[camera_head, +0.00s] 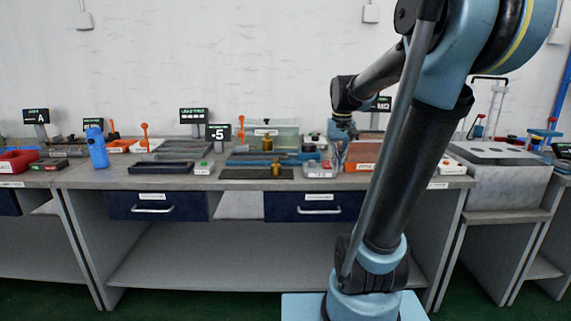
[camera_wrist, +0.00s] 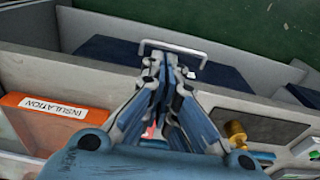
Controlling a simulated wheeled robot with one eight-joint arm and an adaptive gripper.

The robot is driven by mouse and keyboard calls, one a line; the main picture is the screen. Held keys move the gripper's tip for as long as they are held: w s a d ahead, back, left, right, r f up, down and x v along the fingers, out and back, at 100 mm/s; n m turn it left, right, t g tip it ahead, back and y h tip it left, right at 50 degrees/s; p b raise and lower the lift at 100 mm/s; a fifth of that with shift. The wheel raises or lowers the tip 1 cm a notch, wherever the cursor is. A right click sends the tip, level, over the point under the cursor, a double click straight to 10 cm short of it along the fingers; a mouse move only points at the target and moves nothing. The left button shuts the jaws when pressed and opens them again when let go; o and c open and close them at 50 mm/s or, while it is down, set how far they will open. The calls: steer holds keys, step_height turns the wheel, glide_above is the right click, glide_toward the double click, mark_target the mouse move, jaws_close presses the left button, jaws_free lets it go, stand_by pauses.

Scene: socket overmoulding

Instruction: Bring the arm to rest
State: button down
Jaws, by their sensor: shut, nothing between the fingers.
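My arm rises from its blue base in the head view and bends over the right part of the workbench (camera_head: 236,184).
An orange bin labelled INSULATION (camera_wrist: 55,122) stands beside my gripper. A brass part (camera_wrist: 236,134) sits on a dark mat (camera_wrist: 270,128) to the other side. A blue bottle (camera_head: 97,148), trays (camera_head: 161,167) and a clear box (camera_head: 285,138) stand along the bench.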

steer(key=s+f+t, duration=0.1)
steer(key=s+f, duration=1.4)
steer(key=s, duration=0.4)
steer(key=shift+s+d, duration=0.3)
steer(key=shift+d, duration=0.15)
steer(key=shift+w+f, duration=0.25)
steer(key=shift+w, duration=0.2)
